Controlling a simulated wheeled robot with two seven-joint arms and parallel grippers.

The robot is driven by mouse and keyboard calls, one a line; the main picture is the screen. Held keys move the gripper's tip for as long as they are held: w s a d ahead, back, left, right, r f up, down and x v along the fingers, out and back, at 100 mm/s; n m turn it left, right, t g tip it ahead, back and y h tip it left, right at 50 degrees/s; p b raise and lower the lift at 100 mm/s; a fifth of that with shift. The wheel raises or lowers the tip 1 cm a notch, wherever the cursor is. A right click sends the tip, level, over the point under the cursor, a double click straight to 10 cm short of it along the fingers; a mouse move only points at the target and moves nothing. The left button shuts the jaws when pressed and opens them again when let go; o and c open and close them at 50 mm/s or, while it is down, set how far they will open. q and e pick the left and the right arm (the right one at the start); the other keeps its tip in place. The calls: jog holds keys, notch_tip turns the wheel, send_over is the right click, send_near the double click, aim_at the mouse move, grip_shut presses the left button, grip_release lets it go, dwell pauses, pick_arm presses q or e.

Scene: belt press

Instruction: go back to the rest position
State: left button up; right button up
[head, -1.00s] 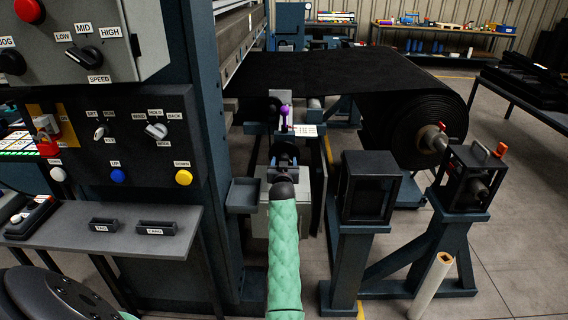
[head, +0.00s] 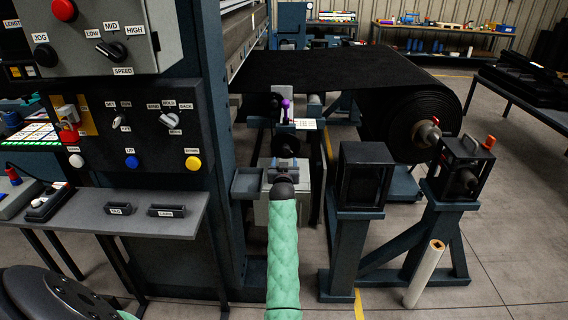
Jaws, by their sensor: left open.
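My left gripper (head: 285,164) is in the middle of the head view, at the far end of my green-sleeved arm. It is open, and I see nothing between its fingers. It points toward the gap between the press frame and the roll stand. A dark round part and a purple-topped lever (head: 286,108) show beyond it. I cannot tell the exact distance to them. My right gripper is out of view.
The control panel (head: 130,140) and a grey shelf (head: 100,218) stand at left. A small tray (head: 248,183) sticks out beside my gripper. The roll stand (head: 345,250) and black belt roll (head: 410,125) are at right, with a pale tube (head: 424,275) leaning. Open floor lies at lower right.

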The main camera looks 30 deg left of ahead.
pick_arm(q)
jog(key=shift+w+f, duration=0.1)
jog(key=shift+f, duration=0.05)
dwell(0.3)
jog(key=s+d+f+m+g+h, duration=0.1)
jog(key=d+f+g+h, duration=0.15)
jog(key=d, duration=0.45)
jog(key=s+d+f+m+g+h, duration=0.1)
jog(key=d+g+h, duration=0.1)
jog(key=d+h, duration=0.3)
jog(key=s+d+f+m+g+h, duration=0.2)
jog(key=s+d+f+m+g, duration=0.1)
jog(key=s+d+f, duration=0.9)
jog(key=s+d+f+m+g, duration=0.1)
jog(key=s+d+f, duration=0.3)
jog(key=s, duration=0.9)
jog(key=s+d+f+m+g, duration=0.1)
jog(key=s+d+f+g, duration=0.2)
jog(key=s+f, duration=0.8)
jog(key=s+d+f+m+g, duration=0.1)
jog(key=s+d+f, duration=0.4)
jog(key=s, duration=1.1)
notch_tip(320, 180, down, 3)
jog(key=shift+g+h, duration=0.35)
jog(key=shift+g, duration=0.4)
